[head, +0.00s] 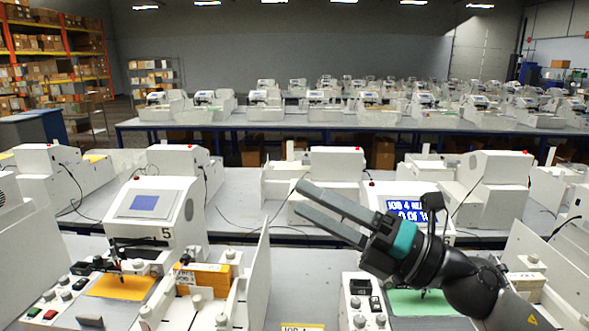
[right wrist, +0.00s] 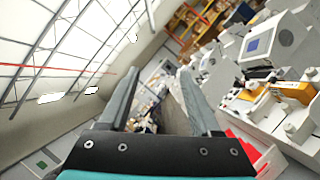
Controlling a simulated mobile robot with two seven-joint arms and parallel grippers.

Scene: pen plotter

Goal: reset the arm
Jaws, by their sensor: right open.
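My right gripper (head: 315,211) shows in the head view in front of the right plotter, raised above the bench, pointing up and left. Its two long grey fingers are apart with nothing between them. In the right wrist view the gripper (right wrist: 160,90) is also open and empty, with shelving and the ceiling beyond it. My left gripper is not in view. The right plotter (head: 408,200) has a blue screen reading "JOB 4" and a green sheet (head: 425,302), partly hidden by my right arm. The left plotter (head: 150,215), marked 5, holds an orange sheet (head: 122,287).
An orange block (head: 203,278) sits at the left plotter's right side. Button panels (head: 362,300) stand at the front. A white upright panel (head: 257,275) rises between the stations. More machines fill the benches behind (head: 250,127). Space above the bench around the gripper looks free.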

